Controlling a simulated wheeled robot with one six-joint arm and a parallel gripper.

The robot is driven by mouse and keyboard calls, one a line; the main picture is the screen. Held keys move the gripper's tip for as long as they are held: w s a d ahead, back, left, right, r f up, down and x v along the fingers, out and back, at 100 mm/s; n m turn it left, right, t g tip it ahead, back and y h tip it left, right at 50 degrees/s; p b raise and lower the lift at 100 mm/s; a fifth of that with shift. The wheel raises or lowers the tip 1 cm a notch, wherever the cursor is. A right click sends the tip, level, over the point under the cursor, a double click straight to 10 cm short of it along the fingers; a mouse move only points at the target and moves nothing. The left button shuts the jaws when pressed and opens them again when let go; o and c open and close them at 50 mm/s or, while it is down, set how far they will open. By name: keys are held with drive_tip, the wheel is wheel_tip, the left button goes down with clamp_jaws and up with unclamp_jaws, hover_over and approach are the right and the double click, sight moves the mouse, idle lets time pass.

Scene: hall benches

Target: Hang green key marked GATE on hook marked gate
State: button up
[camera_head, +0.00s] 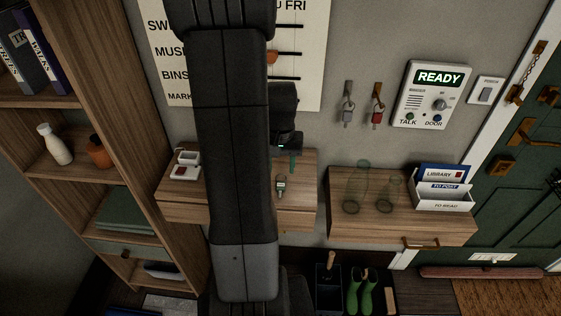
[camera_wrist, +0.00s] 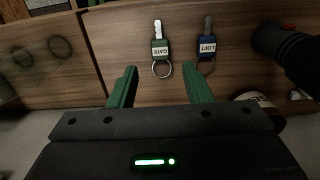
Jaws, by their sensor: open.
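The green key marked GATE (camera_wrist: 160,47) lies flat on a wooden surface in the wrist view, its ring (camera_wrist: 162,70) toward me. My gripper (camera_wrist: 160,88) is open, with its green fingers apart on either side of the line of that ring; nothing is between them. A blue key marked LOFT (camera_wrist: 207,46) lies just right of the green key. In the head view my gripper (camera_head: 291,160) is over the left wall shelf (camera_head: 300,200), near a small key (camera_head: 280,185). No hook marked gate can be read; my arm hides part of the wall.
A grey key (camera_head: 348,110) and a red key (camera_head: 377,106) hang on the wall, left of the READY panel (camera_head: 432,95). The right shelf (camera_head: 400,222) holds glass vessels (camera_head: 355,190) and a letter rack (camera_head: 444,190). A black cylinder (camera_wrist: 285,45) lies right of the keys.

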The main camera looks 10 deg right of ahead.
sight(281, 185)
drive_tip(key=shift+f+b, duration=2.6)
drive_tip(key=shift+f, duration=1.1)
clamp_jaws()
drive_tip(key=shift+r+p, duration=3.05)
drive_tip(key=shift+r, duration=1)
